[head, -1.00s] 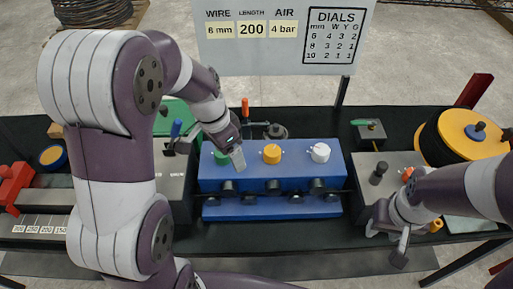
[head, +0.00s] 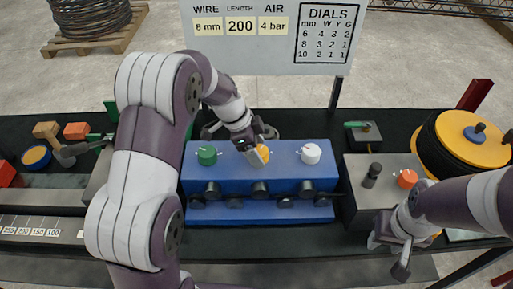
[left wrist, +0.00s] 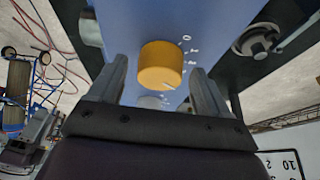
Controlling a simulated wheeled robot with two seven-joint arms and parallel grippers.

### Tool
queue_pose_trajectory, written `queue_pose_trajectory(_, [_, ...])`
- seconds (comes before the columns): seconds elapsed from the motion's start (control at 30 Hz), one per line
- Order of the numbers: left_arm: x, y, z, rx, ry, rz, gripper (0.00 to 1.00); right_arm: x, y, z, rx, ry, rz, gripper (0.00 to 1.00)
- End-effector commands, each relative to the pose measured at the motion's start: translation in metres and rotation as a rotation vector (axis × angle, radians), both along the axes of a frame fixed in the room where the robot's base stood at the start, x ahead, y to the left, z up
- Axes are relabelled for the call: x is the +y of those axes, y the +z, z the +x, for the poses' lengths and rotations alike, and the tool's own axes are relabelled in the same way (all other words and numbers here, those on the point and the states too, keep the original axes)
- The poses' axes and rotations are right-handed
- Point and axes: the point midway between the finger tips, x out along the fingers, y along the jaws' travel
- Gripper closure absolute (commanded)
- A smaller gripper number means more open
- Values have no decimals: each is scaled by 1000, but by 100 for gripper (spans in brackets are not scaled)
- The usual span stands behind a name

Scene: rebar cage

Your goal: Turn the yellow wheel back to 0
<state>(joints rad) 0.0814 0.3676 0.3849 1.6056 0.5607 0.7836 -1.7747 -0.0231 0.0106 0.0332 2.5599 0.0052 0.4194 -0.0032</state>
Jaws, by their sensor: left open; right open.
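The yellow wheel (head: 265,152) is the middle knob on top of the blue box (head: 320,178), between the green knob (head: 207,155) and the white knob (head: 311,153). My left gripper (head: 258,158) is over the wheel and partly hides it in the head view. In the left wrist view the wheel (left wrist: 161,64) sits between the two open fingers, with a gap visible on each side. A 0 and further marks run down the wheel's right side there; its pointer setting is too small to read surely. My right gripper (head: 392,257) is open and empty at the lower right.
Black rollers line the box's front. A grey block with an orange knob (head: 407,178) and a yellow spool (head: 468,138) stand to the right. A hammer (head: 60,145) lies at the left. A sign (head: 270,38) stands behind the bench.

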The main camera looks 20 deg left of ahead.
Motion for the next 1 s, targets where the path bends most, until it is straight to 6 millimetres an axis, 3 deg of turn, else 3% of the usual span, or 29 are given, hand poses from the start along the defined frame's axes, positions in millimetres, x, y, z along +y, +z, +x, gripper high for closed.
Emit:
queue_pose_trajectory(0.2, [0, -1, 0, 1, 0, 0, 22, 0, 0, 0, 0, 0, 0, 57])
queue_pose_trajectory(0.27, [0, -1, 0, 1, 0, 0, 38, 0, 0, 0, 0, 0, 0, 57])
queue_pose_trajectory(0.37, [0, -1, 0, 0, 0, 0, 71, 0, 0, 0, 0, 0, 0, 57])
queue_pose_trajectory(0.4, [0, -1, 0, 0, 0, 0, 77, 0, 0, 0, 0, 0, 0, 57])
queue_pose_trajectory(0.77, [0, -3, 0, 0, 50, 1, 77, 0, -8, 0, 0, 0, 0, 57])
queue_pose_trajectory(1.0, [0, -4, -1, -3, 208, 1, 77, 0, -24, 0, 1, 0, 0, 57])
